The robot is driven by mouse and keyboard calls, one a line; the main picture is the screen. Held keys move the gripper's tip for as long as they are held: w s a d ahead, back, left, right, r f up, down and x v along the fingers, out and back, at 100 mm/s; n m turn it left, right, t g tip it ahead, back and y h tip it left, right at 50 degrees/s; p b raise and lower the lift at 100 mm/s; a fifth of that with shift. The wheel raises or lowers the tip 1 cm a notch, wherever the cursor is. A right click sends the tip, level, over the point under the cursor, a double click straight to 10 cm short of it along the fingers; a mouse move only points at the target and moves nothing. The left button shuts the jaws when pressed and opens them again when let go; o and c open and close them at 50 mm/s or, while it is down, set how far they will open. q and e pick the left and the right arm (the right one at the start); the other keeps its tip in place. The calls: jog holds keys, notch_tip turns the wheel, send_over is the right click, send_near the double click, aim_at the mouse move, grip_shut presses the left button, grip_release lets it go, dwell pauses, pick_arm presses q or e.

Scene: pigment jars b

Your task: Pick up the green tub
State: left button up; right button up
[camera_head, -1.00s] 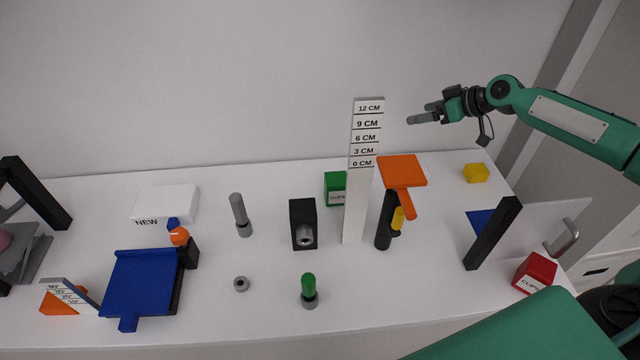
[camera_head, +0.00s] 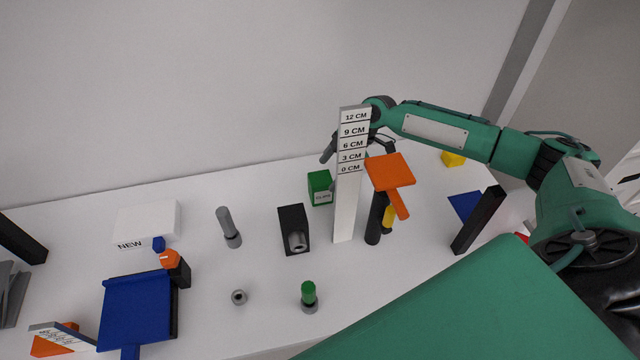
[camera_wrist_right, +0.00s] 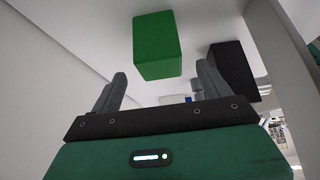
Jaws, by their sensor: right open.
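The green tub (camera_head: 319,182) is a small green box with a pale label. It stands at the back of the table, just left of the white centimetre gauge (camera_head: 346,205). In the right wrist view the tub (camera_wrist_right: 157,45) is ahead of the fingers, roughly between their directions and apart from them. My right gripper (camera_wrist_right: 162,76) is open and empty. In the head view it (camera_head: 328,152) hangs above and behind the tub, partly hidden by the gauge. My left gripper is not in view.
A black block (camera_head: 294,226) with a grey socket stands in front of the tub. An orange paddle (camera_head: 390,172) on a black post is right of the gauge. A grey peg (camera_head: 228,225), a green-topped peg (camera_head: 308,292) and a white NEW box (camera_head: 150,220) stand nearby. A wall runs behind the table.

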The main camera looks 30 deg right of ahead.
aim_at(325, 178)
jog(key=shift+a+f, duration=0.25)
jog(key=shift+f, duration=0.1)
jog(key=p+x, duration=0.3)
jog(key=x, duration=0.1)
jog(key=shift+w, duration=0.1)
jog(key=shift+a+f, duration=0.15)
jog(key=shift+f, duration=0.4)
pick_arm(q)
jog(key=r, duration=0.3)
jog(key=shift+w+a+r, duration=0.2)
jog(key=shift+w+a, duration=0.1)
pick_arm(e)
jog(key=c, duration=1.1)
jog(key=shift+r, duration=0.1)
